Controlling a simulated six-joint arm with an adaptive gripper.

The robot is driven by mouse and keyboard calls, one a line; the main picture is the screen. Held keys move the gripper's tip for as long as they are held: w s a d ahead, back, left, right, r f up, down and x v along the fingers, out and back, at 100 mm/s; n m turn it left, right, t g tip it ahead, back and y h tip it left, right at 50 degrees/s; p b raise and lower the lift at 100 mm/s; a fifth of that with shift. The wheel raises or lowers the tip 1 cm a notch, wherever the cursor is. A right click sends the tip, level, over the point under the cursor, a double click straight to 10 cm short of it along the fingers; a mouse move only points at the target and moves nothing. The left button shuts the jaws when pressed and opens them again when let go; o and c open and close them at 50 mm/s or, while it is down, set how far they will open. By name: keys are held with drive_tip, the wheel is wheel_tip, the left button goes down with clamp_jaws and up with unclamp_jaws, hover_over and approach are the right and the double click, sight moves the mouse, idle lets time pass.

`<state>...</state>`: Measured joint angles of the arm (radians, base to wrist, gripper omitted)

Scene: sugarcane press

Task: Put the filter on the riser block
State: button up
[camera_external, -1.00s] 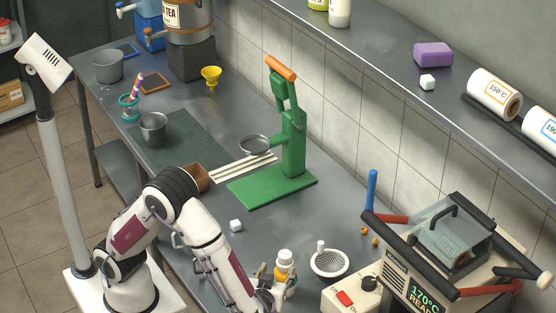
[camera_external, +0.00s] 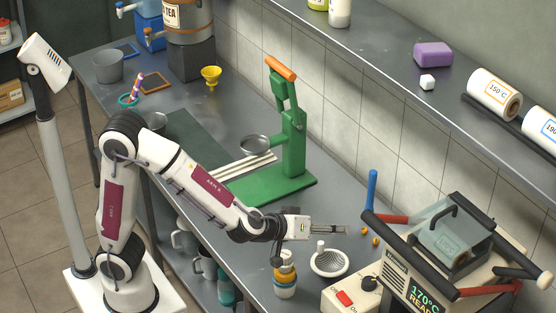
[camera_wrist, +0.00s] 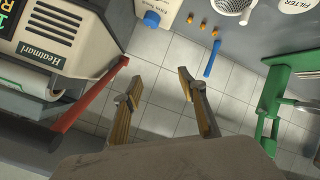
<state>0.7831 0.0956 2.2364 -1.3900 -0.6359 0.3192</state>
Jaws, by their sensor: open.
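My gripper (camera_external: 345,229) is open and empty, pointing right above the counter, near the white mesh strainer (camera_external: 329,262). In the wrist view its two fingers (camera_wrist: 159,79) are spread, with tiles behind them. The strainer's edge shows at the top of that view (camera_wrist: 232,6). To its right, a white round surface lettered FILTER (camera_wrist: 300,5) is cut off by the frame. I cannot tell for sure which thing in the external view it matches. A dark grey block (camera_external: 191,62) under the tea urn (camera_external: 190,22) looks like the riser block.
A white and orange bottle (camera_external: 285,279) stands below my gripper. A green press (camera_external: 292,140) stands behind my forearm. A heat press (camera_external: 440,250) with red handles and a control box (camera_external: 350,296) are at the right. A blue rod (camera_external: 372,190) stands near the wall.

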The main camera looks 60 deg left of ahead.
drive_tip(key=s+a+r+m+g+h, duration=0.2)
drive_tip(key=s+a+r+m+h, duration=0.3)
drive_tip(key=s+a+r, duration=0.15)
drive_tip(key=s+a+f+g+y, duration=0.2)
drive_tip(key=s+a+f, duration=0.1)
drive_tip(key=s+a, duration=0.6)
drive_tip(key=s+a+f+m+g+y, duration=0.1)
drive_tip(key=s+a+f+g+y, duration=0.1)
drive_tip(key=s+a, duration=0.8)
drive_tip(key=shift+f+m+g+y, duration=0.3)
drive_tip(key=shift+f+y, duration=0.45)
drive_tip(key=shift+y, duration=0.05)
